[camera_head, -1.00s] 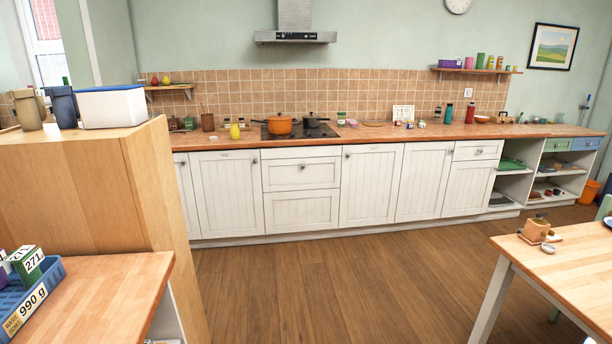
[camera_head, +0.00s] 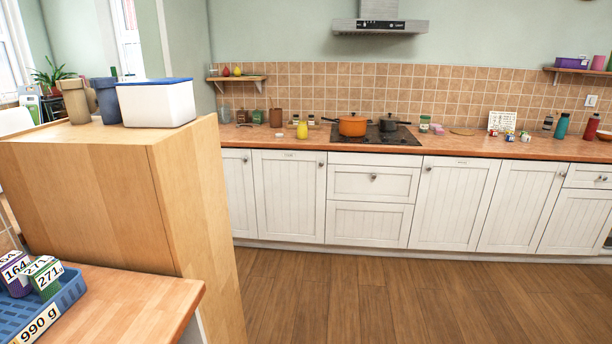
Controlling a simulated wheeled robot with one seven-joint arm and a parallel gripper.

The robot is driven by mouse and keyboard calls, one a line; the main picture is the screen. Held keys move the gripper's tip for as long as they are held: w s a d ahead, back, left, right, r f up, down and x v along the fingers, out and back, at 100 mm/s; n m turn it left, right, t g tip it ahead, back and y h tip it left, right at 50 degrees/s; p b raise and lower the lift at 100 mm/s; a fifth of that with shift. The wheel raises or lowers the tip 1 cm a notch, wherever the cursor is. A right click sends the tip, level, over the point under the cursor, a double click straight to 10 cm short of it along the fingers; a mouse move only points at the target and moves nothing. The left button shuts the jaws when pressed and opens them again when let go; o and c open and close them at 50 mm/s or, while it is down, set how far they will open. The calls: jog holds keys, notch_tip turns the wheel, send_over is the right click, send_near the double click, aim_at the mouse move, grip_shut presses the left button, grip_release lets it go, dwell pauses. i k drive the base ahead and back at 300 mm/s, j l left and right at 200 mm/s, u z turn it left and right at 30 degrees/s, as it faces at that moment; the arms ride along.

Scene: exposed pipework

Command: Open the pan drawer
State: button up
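Under the hob, in the white base cabinets, are two stacked drawer fronts. The upper drawer (camera_head: 373,183) has a small round knob (camera_head: 373,177). The lower drawer (camera_head: 368,223) is a plain front with no clear knob. Both look shut, flush with the cabinet doors beside them. No label shows which of the two is the pan drawer. An orange pot (camera_head: 352,126) and a dark pot (camera_head: 388,123) stand on the hob above them. My gripper is not in view.
A tall wooden cabinet (camera_head: 90,190) stands at the left, with a white box (camera_head: 157,105) on top. A wooden counter (camera_head: 135,300) with a blue basket (camera_head: 60,310) is at the lower left. The wooden floor (camera_head: 400,300) before the drawers is clear.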

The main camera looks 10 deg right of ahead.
aim_at(346, 182)
jog(key=i+z, duration=0.35)
jog(key=i, duration=1.55)
jog(key=i+u, duration=0.1)
jog(key=i, duration=0.45)
jog(key=i+l+u, duration=0.1)
jog(key=i, duration=0.4)
jog(key=i+l+u, duration=0.1)
jog(key=i, duration=0.45)
jog(key=i+l+u, duration=0.1)
jog(key=i+l, duration=0.2)
jog(key=i, duration=0.2)
